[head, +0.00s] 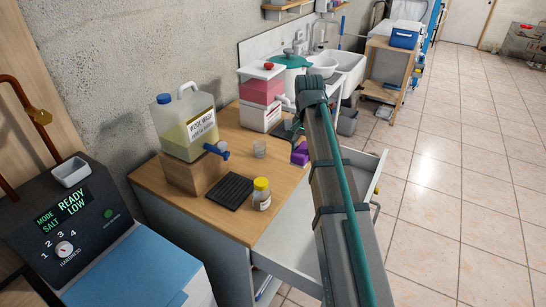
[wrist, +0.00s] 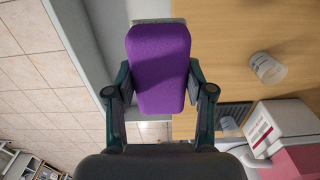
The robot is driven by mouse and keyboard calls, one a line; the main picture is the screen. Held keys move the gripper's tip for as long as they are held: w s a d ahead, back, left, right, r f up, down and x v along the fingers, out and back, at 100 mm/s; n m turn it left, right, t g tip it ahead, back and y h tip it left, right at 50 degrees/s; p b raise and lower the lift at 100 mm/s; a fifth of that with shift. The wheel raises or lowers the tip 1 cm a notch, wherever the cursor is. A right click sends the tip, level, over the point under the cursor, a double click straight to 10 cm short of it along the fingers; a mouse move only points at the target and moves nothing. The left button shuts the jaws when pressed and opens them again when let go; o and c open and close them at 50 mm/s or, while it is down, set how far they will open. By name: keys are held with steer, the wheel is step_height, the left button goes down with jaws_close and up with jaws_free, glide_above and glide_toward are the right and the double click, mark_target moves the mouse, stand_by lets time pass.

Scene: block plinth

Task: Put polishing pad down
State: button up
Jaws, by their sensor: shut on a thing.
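The purple polishing pad (wrist: 158,65) is between the two fingers of my gripper (wrist: 158,92), which is shut on it. In the wrist view a pale strip shows at the pad's far end. In the head view the pad (head: 300,154) appears small at the counter's right edge, just left of my arm. My arm hides part of the gripper there. The pad overlaps the edge of the wooden counter (head: 222,219) in both views. I cannot tell whether it touches the counter.
A clear cup (head: 259,149), a yellow-lidded jar (head: 262,194) and a black ribbed mat (head: 231,191) are on the counter. A rinse-wash jug (head: 185,125) stands on a wooden block behind. An open drawer (head: 290,236) juts out at the front. Bare wood lies between cup and mat.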

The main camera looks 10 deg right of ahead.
steer(key=shift+w+a+f, duration=0.15)
steer(key=shift+w, duration=0.1)
steer(key=w+a+f+p, duration=0.2)
steer(key=w+f+p, duration=0.15)
steer(key=w, duration=0.55)
glide_toward(286, 165)
steer(key=shift+s+d+f, duration=0.15)
steer(key=shift+s+f, duration=0.3)
steer(key=shift+s, duration=0.15)
steer(key=shift+w+a+f+p, duration=0.2)
steer(key=shift+w+f+p, duration=0.4)
steer(key=shift+f, duration=1.9)
steer(key=o, duration=1)
steer(key=shift+f, duration=0.15)
steer(key=shift+o, duration=0.2)
